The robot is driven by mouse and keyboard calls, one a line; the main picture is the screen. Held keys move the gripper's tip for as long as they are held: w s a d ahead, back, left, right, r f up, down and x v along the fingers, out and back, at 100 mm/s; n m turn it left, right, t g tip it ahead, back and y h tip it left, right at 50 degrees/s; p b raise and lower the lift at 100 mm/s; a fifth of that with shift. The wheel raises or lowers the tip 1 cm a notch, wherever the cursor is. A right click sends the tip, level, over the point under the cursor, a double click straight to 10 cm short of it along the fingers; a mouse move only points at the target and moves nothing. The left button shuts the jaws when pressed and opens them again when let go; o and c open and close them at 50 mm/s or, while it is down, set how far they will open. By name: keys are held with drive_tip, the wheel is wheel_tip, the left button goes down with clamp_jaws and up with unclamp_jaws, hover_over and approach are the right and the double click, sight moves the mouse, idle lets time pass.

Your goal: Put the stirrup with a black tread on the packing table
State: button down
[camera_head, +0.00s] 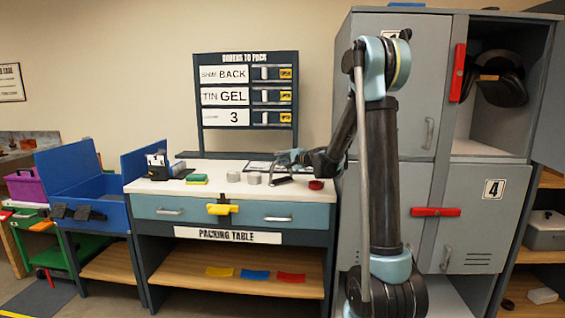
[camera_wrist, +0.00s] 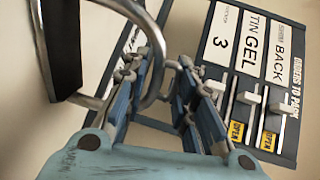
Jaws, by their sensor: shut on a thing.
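The stirrup (camera_wrist: 157,45) is a bright metal loop with a wide black tread (camera_wrist: 62,42) at the upper left of the wrist view. My gripper (camera_wrist: 162,82) is shut on its metal loop, with the tread out to the left of the fingers. In the head view my gripper (camera_head: 284,158) is over the back right of the packing table (camera_head: 150,186). The held stirrup is small there, and I cannot tell whether it touches the white top.
Grey cylinders (camera_head: 253,178), a black-and-red roll (camera_head: 316,184) and a green-yellow sponge (camera_head: 196,179) lie on the tabletop. An orders board (camera_head: 247,92) stands behind. A blue box (camera_head: 85,190) is on the left; grey lockers (camera_head: 400,200) stand close on the right.

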drive_tip(key=c, duration=1.3)
unclamp_jaws()
drive_tip(key=shift+d, duration=0.1)
drive_tip(key=v, duration=1.2)
drive_tip(key=s+d+f+n+g+h, duration=0.3)
drive_tip(key=s+d+f, duration=0.3)
drive_tip(key=s, duration=0.9)
drive_tip(key=s+d+f+n+g+h, duration=0.3)
drive_tip(key=s+d+f, duration=0.3)
drive_tip(key=s, duration=0.8)
drive_tip(key=s+d+f+n+g+h, duration=0.3)
drive_tip(key=s+d+f, duration=0.3)
drive_tip(key=s, duration=0.9)
drive_tip(key=shift+s+d+f+n+h, duration=0.35)
drive_tip(key=shift+d+h, duration=0.1)
drive_tip(key=shift+h, duration=0.35)
